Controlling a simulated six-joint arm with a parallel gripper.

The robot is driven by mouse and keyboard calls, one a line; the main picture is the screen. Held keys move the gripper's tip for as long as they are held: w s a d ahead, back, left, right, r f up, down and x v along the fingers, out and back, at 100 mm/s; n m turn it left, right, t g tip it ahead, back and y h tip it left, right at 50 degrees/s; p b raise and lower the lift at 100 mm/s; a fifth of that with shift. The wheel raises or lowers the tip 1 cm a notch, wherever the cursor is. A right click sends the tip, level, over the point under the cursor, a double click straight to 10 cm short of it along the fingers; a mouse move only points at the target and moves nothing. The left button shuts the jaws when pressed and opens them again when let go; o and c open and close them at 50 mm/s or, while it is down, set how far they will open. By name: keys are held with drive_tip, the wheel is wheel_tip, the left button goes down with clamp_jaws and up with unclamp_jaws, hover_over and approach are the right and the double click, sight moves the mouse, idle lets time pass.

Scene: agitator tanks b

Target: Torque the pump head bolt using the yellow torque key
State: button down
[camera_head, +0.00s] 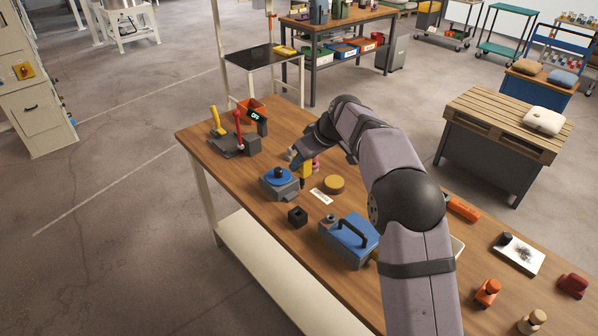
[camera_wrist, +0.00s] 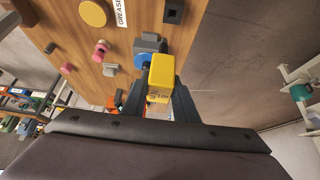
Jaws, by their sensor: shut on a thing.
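My gripper (camera_head: 302,160) is shut on the yellow torque key (camera_head: 307,170), a yellow block upright between its dark fingers. In the wrist view the key (camera_wrist: 163,70) sits between the fingertips of my gripper (camera_wrist: 160,88). The pump (camera_head: 281,188), a grey block with a round blue top, stands on the bench just left of and in front of the key. In the wrist view the blue round part and grey body (camera_wrist: 150,43) show beyond the key, partly hidden by it. I cannot make out the bolt or tell whether the key touches the pump.
A tan disc (camera_head: 333,184), a label (camera_head: 321,197) and a black cube (camera_head: 297,216) lie near the pump. A blue-topped box with a handle (camera_head: 350,240) stands nearer. A grey fixture with yellow and red levers (camera_head: 235,145) and an orange bin (camera_head: 253,106) are at the far left.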

drive_tip(key=v, duration=0.3)
drive_tip(key=shift+w+d+r, duration=0.15)
drive_tip(key=shift+d+r, duration=0.25)
drive_tip(key=s+d, duration=0.2)
drive_tip(key=shift+d+r, duration=0.25)
drive_tip(key=shift+d, duration=0.05)
drive_tip(key=d+f+m+h, duration=0.1)
drive_tip(key=m, duration=0.1)
drive_tip(key=s+d+f+m+t+h, duration=0.1)
drive_tip(key=d+f+m, duration=0.1)
drive_tip(key=d+m, duration=0.1)
drive_tip(key=shift+s+d+f+m+t+h, duration=0.15)
drive_tip(key=shift+s+f+m+t+h, duration=0.15)
drive_tip(key=shift+f+h, duration=0.1)
drive_tip(key=shift+f+b, duration=0.2)
drive_tip(key=shift+b, duration=0.2)
drive_tip(key=shift+f+b, duration=2)
drive_tip(key=shift+f, duration=0.75)
drive_tip(key=shift+f+b, duration=0.8)
drive_tip(key=shift+f, duration=0.4)
